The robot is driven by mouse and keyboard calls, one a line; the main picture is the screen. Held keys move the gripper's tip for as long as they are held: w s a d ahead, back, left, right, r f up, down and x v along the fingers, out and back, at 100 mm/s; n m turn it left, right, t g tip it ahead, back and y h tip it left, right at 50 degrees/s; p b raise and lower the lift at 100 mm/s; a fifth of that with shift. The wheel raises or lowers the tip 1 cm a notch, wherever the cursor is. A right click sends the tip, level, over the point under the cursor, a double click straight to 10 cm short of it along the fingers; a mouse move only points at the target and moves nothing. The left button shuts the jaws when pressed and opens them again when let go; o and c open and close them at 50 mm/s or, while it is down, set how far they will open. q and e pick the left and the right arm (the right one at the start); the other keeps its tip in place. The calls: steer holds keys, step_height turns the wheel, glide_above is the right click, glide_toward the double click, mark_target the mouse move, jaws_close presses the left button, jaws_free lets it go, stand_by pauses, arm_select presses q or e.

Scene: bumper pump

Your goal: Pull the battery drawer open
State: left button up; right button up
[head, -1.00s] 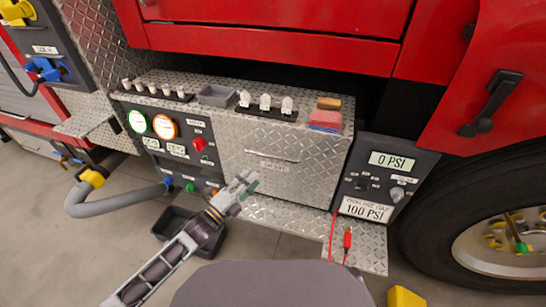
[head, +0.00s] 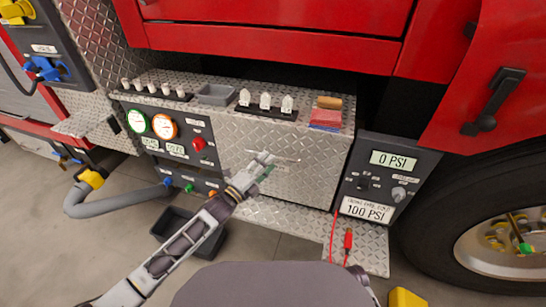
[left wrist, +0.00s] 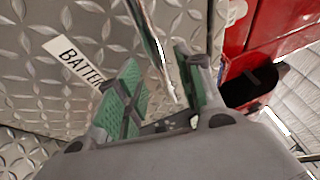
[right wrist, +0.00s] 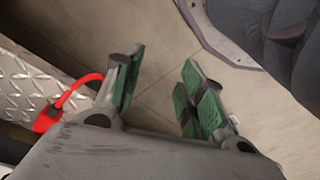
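The battery drawer (head: 312,178) has a diamond-plate front, and it looks flush with its cabinet. Its thin metal bar handle (head: 288,160) is partly hidden by my left gripper (head: 264,163). In the left wrist view, the handle (left wrist: 152,42) runs between the green-padded fingers of my left gripper (left wrist: 158,68), with gaps visible beside it. A white battery label (left wrist: 76,60) lies left of the fingers. My right gripper (right wrist: 160,85) is open and empty over the floor in the right wrist view, away from the drawer.
A gauge panel (head: 180,135) stands left of the drawer and a pressure display panel (head: 385,180) right of it. A diamond-plate step (head: 285,215) juts out below. A dark bin (head: 190,232) sits on the floor. A red cable clip (head: 348,240) hangs at the right.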

arm_select(q)
steer(key=shift+b+x, duration=0.3)
steer(key=shift+x, duration=1.7)
jaws_close()
